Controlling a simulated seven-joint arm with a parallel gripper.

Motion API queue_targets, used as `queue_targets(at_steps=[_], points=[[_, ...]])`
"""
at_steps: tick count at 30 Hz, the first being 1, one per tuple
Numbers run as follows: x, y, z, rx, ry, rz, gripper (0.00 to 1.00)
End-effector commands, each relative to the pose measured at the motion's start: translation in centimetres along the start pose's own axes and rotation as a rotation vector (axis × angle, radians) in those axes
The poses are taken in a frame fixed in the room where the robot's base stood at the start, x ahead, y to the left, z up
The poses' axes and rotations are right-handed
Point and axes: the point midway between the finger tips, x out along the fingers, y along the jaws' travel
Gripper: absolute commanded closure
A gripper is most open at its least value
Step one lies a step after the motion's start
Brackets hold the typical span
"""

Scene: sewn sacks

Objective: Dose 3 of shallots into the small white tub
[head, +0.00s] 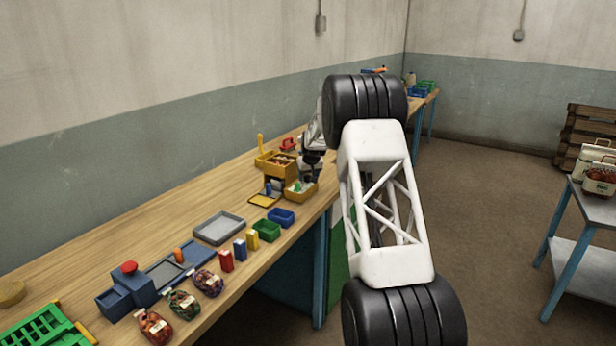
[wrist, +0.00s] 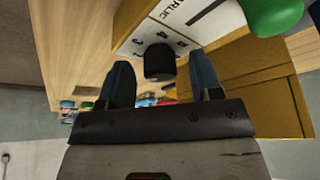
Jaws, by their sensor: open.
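My gripper (wrist: 159,66) is open, its two dark fingers on either side of a black round knob (wrist: 160,62). The knob sits on a white panel (wrist: 150,32) with printed numbers and a partly cut-off label ending in "ARLIC". I cannot tell whether the fingers touch the knob. In the head view my gripper (head: 308,178) is at the yellow dispenser (head: 279,163), above its lower open box (head: 301,195). I cannot make out shallots or a small white tub for certain.
A green rounded thing (wrist: 272,14) is beside the panel. Along the bench (head: 130,235) are a green bin (head: 266,230), a blue bin (head: 281,217), a grey tray (head: 218,228) and several filled net sacks (head: 184,304). A side table (head: 590,210) stands at the right.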

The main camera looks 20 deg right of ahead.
Motion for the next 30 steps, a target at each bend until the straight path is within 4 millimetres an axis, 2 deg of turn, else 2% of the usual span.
queue_targets(at_steps=[5, 12, 15, 30], points=[[-0.02, -0.01, -0.01, 0.0, 0.0, 0.0, 0.41], [-0.03, 0.0, -0.01, 0.0, 0.0, 0.0, 0.78], [-0.03, -0.01, -0.01, 0.0, 0.0, 0.0, 0.9], [-0.05, -0.09, -0.05, 0.074, 0.001, 0.03, 0.9]])
